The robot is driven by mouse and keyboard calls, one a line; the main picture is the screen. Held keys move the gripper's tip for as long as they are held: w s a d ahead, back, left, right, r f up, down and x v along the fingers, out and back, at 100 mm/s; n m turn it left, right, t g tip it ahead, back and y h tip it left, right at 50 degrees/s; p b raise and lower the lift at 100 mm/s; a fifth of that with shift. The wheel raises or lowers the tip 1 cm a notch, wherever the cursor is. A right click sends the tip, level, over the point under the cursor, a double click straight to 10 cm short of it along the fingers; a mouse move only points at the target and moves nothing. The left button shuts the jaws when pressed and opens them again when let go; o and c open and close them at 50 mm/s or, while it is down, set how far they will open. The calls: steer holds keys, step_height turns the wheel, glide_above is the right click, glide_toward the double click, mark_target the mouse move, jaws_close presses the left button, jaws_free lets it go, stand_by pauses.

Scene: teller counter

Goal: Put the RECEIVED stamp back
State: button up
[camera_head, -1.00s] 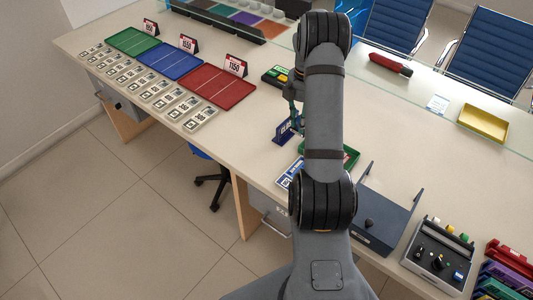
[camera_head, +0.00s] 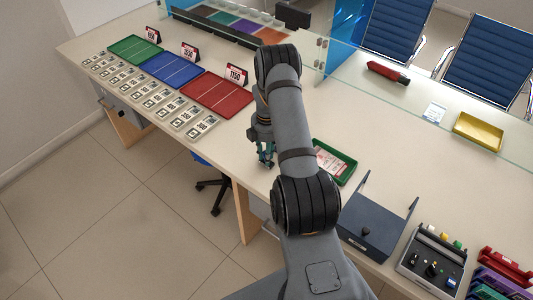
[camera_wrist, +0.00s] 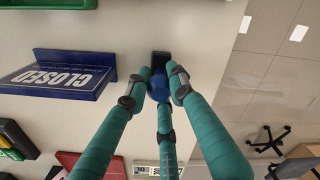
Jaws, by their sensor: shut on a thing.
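My gripper (camera_wrist: 165,85) is shut on a stamp with a round blue handle (camera_wrist: 158,86) and a dark block end (camera_wrist: 160,60). The fingers hide part of the handle, and no label on the stamp can be read. In the head view my gripper (camera_head: 266,160) is near the counter's front edge, left of the green tray; the stamp is too small to make out there. I cannot tell whether it touches the counter. A stamp stand (camera_head: 432,262) with several coloured-topped knobs is at the lower right.
A blue CLOSED sign (camera_wrist: 62,78) stands beside my gripper. A green tray (camera_head: 347,176) holds a paper. A dark blue-grey box-like unit (camera_head: 385,232) is between it and the stand. Red (camera_head: 217,94) and blue (camera_head: 172,65) trays are at left. A glass screen crosses the counter.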

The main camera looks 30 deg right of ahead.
steer(key=shift+f, duration=0.2)
steer(key=o, duration=0.9)
steer(key=shift+r, duration=0.15)
step_height(320, 180, up, 12)
steer(key=b, duration=0.3)
steer(key=shift+r, duration=0.1)
